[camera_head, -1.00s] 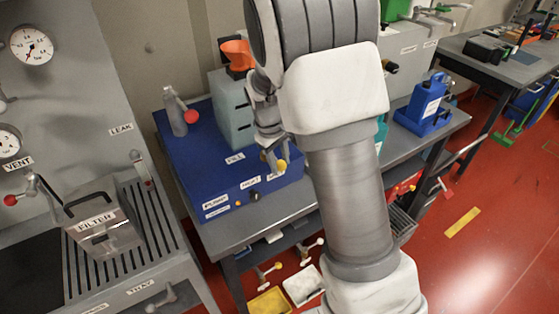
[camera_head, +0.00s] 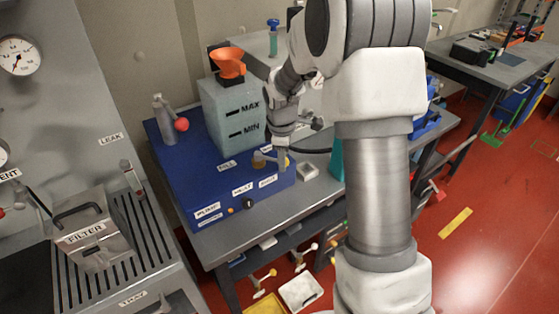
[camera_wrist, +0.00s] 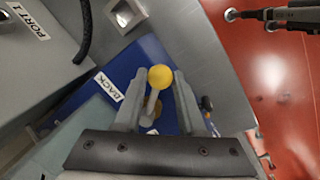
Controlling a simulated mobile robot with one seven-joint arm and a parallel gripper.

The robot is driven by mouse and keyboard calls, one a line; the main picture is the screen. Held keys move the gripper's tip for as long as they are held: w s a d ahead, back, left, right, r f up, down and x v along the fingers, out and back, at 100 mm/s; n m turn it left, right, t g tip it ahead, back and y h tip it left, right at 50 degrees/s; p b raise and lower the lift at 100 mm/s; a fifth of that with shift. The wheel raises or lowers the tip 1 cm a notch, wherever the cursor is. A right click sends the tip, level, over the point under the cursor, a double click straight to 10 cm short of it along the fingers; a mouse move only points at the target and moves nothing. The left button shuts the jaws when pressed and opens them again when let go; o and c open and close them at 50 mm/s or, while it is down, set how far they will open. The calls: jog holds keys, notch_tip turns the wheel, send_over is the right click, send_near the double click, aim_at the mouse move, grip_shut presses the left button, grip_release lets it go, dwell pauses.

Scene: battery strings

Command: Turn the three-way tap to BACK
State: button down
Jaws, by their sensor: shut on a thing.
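The three-way tap (camera_head: 262,157) sits on the right part of the blue unit (camera_head: 178,178). In the wrist view its handle ends in a yellow ball knob (camera_wrist: 161,77), which lies between the tips of my gripper (camera_wrist: 158,86). My gripper (camera_head: 283,160) is shut on the tap handle, with one grey finger on each side. It hides the yellow knob in the head view. A BACK label (camera_wrist: 108,86) is on the blue surface, left of the knob in the wrist view. I cannot tell exactly which position the handle points to.
A tank marked MAX and MIN (camera_head: 236,108) with an orange funnel (camera_head: 228,63) stands behind the tap. A bottle (camera_head: 166,125) and a red ball knob (camera_head: 181,124) are at the left. The filter box (camera_head: 92,240) is at the lower left. A dark hose (camera_wrist: 84,30) runs nearby.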

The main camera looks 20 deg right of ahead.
jog(key=shift+w+d+r+n+p, duration=0.1)
jog(key=shift+w+d+n+p, duration=0.25)
jog(key=shift+n, duration=0.3)
jog(key=shift+w+d+n+p, duration=0.1)
jog(key=shift+w+n, duration=0.35)
jog(key=shift+n, duration=0.2)
jog(key=c, duration=0.5)
grip_release()
jog(key=s+r, duration=0.1)
jog(key=r, duration=0.4)
jog(key=s+r, duration=0.1)
jog(key=r, duration=0.5)
jog(key=s+r, duration=0.1)
jog(key=r, duration=0.5)
jog(key=shift+s+a, duration=0.15)
jog(key=shift+a, duration=0.1)
